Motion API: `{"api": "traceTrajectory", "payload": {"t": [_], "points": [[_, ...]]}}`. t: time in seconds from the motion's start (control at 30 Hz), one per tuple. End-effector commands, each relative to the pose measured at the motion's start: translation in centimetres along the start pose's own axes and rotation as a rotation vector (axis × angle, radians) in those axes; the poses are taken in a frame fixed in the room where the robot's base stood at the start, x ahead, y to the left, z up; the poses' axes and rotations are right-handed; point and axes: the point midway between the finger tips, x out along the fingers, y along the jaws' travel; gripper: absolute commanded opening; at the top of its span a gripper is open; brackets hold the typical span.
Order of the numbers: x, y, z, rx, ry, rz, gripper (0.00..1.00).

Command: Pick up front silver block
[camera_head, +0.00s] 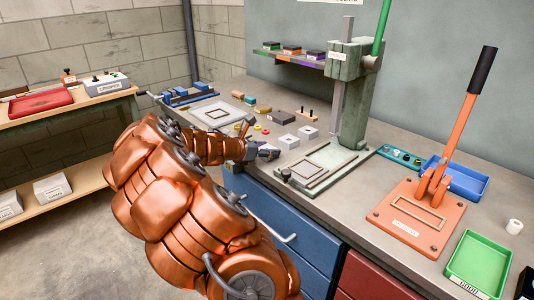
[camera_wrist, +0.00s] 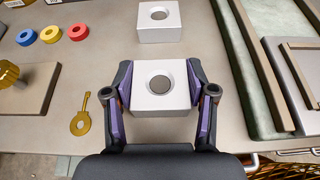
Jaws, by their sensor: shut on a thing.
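In the wrist view, the front silver block (camera_wrist: 160,99) is a pale square block with a round dark centre. My gripper (camera_wrist: 160,92) has a finger on each side of it and is shut on it. I cannot tell whether the block is clear of the bench. A second silver block (camera_wrist: 159,20) of the same kind sits just beyond it. In the head view, my gripper (camera_head: 264,151) is low at the bench's front edge, left of the press. Two silver blocks show behind it, the nearer one (camera_head: 288,141) and the farther one (camera_head: 308,132). The held block is mostly hidden there.
The green press (camera_head: 350,95) and its base (camera_head: 325,165) stand to the right of my gripper. Blue, yellow and red rings (camera_wrist: 50,35) and a brass key-like piece (camera_wrist: 81,122) lie to the left. An orange lever fixture (camera_head: 408,215) and trays are farther right.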

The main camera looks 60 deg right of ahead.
Motion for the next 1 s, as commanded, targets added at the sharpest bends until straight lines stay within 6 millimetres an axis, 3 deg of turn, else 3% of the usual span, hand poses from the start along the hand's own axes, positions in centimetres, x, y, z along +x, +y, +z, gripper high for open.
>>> {"api": "traceTrajectory", "payload": {"t": [0.13,0.43,0.67,0.8,1.0], "points": [[0.0,0.0,0.0,0.0,0.0,0.0,0.14],[-0.1,0.0,0.2,0.0,0.0,0.0,0.14],[-0.9,0.1,1.9,0.002,0.002,0.002,0.14],[-1.5,0.0,3.3,0.0,0.002,0.002,0.14],[-3.6,-1.4,2.7,0.0,-0.001,0.003,0.14]]}}
